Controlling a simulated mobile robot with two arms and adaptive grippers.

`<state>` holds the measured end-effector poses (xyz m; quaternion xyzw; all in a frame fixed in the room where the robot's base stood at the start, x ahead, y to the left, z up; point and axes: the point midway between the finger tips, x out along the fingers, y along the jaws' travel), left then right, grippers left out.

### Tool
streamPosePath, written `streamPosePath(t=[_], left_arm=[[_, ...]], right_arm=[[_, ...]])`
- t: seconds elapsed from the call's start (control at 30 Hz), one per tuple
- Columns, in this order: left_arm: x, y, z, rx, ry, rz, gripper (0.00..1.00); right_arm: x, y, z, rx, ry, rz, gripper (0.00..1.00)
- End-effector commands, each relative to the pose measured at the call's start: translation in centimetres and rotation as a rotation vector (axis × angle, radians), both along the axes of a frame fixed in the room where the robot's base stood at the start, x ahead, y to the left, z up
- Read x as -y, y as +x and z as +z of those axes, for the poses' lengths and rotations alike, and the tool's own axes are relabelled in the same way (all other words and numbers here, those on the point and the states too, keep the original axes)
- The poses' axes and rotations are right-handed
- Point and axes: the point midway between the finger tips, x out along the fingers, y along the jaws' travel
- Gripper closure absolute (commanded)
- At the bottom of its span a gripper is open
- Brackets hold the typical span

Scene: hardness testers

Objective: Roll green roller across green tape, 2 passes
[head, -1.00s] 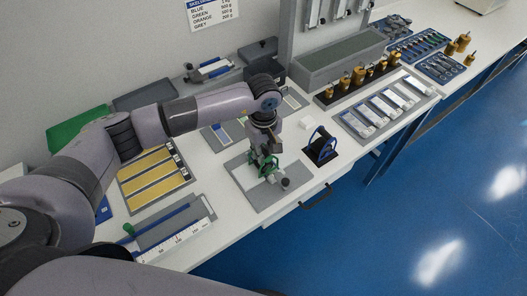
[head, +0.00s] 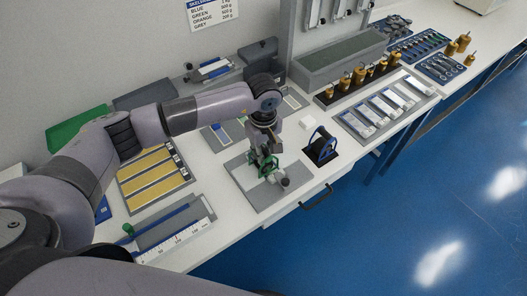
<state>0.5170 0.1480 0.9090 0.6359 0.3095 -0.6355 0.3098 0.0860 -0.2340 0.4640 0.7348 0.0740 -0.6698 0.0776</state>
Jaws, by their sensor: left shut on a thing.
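My left gripper (head: 265,158) points down over a grey plate (head: 244,200) near the table's front edge. It is shut on the green roller (head: 269,168), whose green frame shows at the fingertips. The roller is low over the white strip (head: 246,178) on the plate, and I cannot tell whether it touches. A small dark knob-like part (head: 285,183) shows beside it on the right. I cannot make out the green tape; the gripper and roller cover part of the plate. My right gripper is not in view.
A black stand with a blue-rimmed wheel (head: 321,146) is close on the right. A tray with yellow strips (head: 155,179) and a grey board with a white ruler (head: 180,240) lie to the left. Brass weights (head: 358,78) stand behind right.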

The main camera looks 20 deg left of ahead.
Motion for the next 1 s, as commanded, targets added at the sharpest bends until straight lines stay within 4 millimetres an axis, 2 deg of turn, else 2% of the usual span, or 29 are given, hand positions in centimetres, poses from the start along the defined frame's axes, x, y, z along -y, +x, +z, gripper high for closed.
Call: streamPosePath(t=[1.0], left_arm=[[0.09, 0.08, -0.04, -0.003, 0.001, 0.0, 1.0]], right_arm=[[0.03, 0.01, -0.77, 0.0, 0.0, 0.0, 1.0]])
